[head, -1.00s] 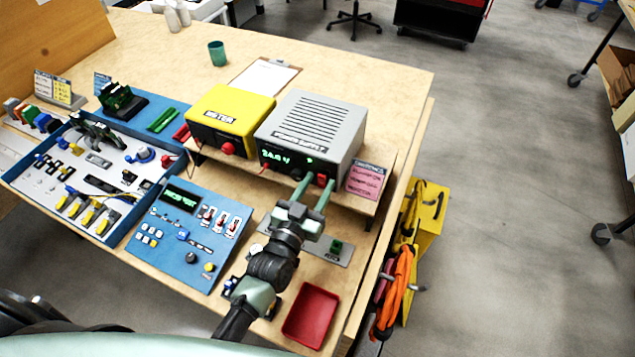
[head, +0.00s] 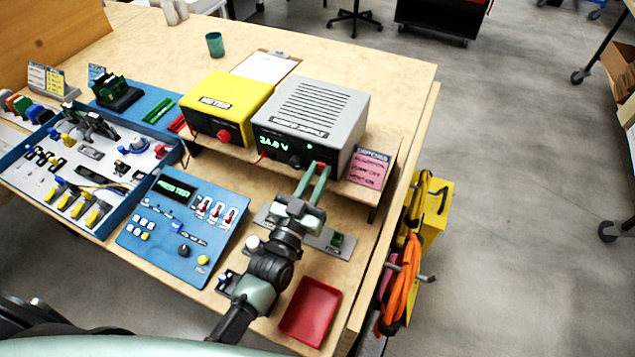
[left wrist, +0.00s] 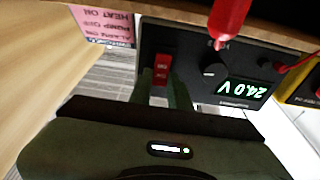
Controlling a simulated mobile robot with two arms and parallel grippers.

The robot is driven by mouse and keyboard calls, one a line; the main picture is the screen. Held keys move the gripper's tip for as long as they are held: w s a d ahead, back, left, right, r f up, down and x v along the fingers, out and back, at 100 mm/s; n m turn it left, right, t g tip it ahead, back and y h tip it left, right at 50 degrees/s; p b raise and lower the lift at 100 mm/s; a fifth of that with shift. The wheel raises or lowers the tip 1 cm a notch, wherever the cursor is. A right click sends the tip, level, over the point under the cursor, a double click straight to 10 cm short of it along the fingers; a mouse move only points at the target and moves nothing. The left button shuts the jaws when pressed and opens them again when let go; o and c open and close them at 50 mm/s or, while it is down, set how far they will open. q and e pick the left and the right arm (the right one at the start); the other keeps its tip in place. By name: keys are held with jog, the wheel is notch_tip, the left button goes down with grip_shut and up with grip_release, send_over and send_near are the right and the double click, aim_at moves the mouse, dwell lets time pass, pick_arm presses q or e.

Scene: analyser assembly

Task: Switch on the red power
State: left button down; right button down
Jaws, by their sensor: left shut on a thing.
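The grey power supply (head: 312,108) stands on a low wooden shelf, its green display (head: 273,141) lit and reading 24.0 V. Its red power switch (left wrist: 162,68) shows in the left wrist view, a rocker beside the black knob (left wrist: 213,70). My left gripper (head: 317,170) is at the right part of the supply's front, its two green fingers close together. In the left wrist view the gripper (left wrist: 160,88) has one finger at each side of the red switch, shut on it. In the head view the fingers mostly hide the switch. My right gripper is not in view.
A yellow meter (head: 227,105) stands left of the supply, and a pink label card (head: 369,168) to its right. A red plug (left wrist: 229,20) hangs near the knob. Below are a blue control panel (head: 160,240) and a red tray (head: 310,311).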

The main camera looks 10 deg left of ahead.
pick_arm(q)
jog(key=shift+f, duration=0.25)
jog(key=shift+r, duration=0.15)
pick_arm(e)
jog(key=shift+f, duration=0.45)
pick_arm(q)
jog(key=c, duration=1.3)
grip_release()
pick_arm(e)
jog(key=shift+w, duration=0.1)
pick_arm(q)
jog(key=shift+s, duration=0.1)
jog(key=b+v, duration=0.2)
jog(key=v, duration=0.5)
jog(key=shift+s+a, duration=0.1)
jog(key=shift+s, duration=0.2)
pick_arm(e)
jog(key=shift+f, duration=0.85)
